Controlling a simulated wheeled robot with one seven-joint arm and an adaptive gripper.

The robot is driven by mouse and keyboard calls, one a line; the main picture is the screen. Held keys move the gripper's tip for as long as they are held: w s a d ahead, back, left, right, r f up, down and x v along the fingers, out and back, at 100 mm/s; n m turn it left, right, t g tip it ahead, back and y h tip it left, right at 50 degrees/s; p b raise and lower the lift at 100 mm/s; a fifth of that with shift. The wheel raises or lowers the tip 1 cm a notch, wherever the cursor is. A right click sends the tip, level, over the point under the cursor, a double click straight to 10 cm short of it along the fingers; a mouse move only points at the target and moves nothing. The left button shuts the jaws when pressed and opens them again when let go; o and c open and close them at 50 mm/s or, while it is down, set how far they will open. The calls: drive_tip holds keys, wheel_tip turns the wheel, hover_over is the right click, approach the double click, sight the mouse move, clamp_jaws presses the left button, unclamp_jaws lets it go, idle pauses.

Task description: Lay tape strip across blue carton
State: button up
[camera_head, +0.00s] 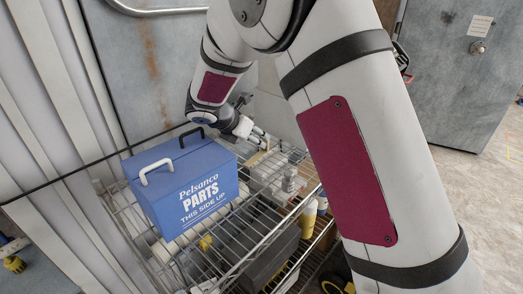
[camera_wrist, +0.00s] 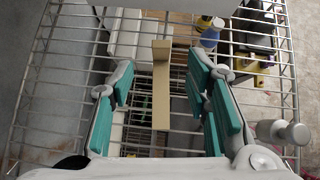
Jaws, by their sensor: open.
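The blue carton (camera_head: 180,207) sits upright on the wire rack in the head view, with "Pelsanco PARTS" lettering on its front. A white handle and a black handle show on its top. A tan strip (camera_wrist: 161,95), which looks like the tape strip, lies between the teal finger pads in the wrist view. It has a raised tan end piece at its far end. My gripper (camera_wrist: 162,80) is open around the strip, with gaps on both sides. In the head view my gripper (camera_head: 257,135) is to the right of the carton, small and partly hidden by my arm.
The wire rack (camera_head: 268,243) also holds grey and white boxes right of the carton. Bottles with yellow (camera_head: 309,218) stand at its right side, also seen in the wrist view (camera_wrist: 211,32). A corrugated wall (camera_head: 50,110) is at left; open floor (camera_head: 490,200) is at right.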

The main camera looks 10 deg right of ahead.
sight(264, 141)
drive_tip(key=shift+d+x, duration=0.2)
drive_tip(key=shift+x, duration=3.5)
drive_tip(key=shift+r, duration=0.25)
drive_tip(key=c, duration=0.8)
